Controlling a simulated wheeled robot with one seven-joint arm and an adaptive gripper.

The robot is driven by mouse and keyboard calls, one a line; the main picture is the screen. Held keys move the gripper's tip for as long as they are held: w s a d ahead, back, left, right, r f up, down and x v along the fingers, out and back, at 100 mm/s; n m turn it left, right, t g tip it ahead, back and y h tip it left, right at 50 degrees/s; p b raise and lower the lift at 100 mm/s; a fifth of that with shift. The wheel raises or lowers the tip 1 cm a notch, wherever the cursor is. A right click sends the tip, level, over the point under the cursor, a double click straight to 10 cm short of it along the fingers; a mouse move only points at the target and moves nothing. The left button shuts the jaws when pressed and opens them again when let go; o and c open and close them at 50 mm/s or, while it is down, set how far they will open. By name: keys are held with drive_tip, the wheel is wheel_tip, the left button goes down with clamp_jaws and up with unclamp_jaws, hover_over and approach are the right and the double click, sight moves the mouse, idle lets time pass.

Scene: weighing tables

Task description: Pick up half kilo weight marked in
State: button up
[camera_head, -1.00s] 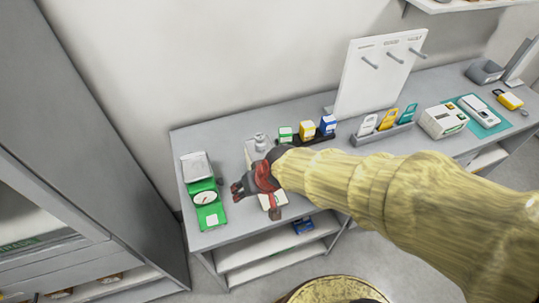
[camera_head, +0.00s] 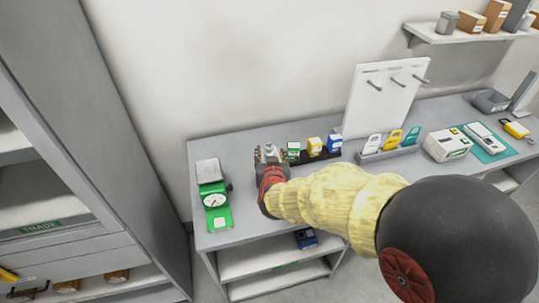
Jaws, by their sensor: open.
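My gripper (camera_head: 268,157) is at the left part of the grey table, with its fingers pointing toward the wall. A small silver metal weight (camera_head: 270,150) shows at the fingertips, apparently between or just behind the open fingers. I cannot tell whether the fingers touch it, and no marking on it can be read. My gripper and arm hide the weight's lower part and the pale board it stood on.
A green scale (camera_head: 216,211) with a dial and grey pan stands at left. Green, yellow and blue boxes (camera_head: 314,147) sit in a black tray right of my gripper. A white pegboard (camera_head: 383,100) stands behind. Bare tabletop (camera_head: 245,208) lies between scale and arm.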

sight(269, 147)
drive_tip(key=x, duration=0.4)
drive_tip(key=shift+w+a+f+b, duration=0.1)
drive_tip(key=shift+w+f+b, duration=0.1)
drive_tip(key=shift+w+b, duration=0.2)
drive_tip(key=shift+c, duration=0.2)
drive_tip(key=c, duration=1.1)
clamp_jaws()
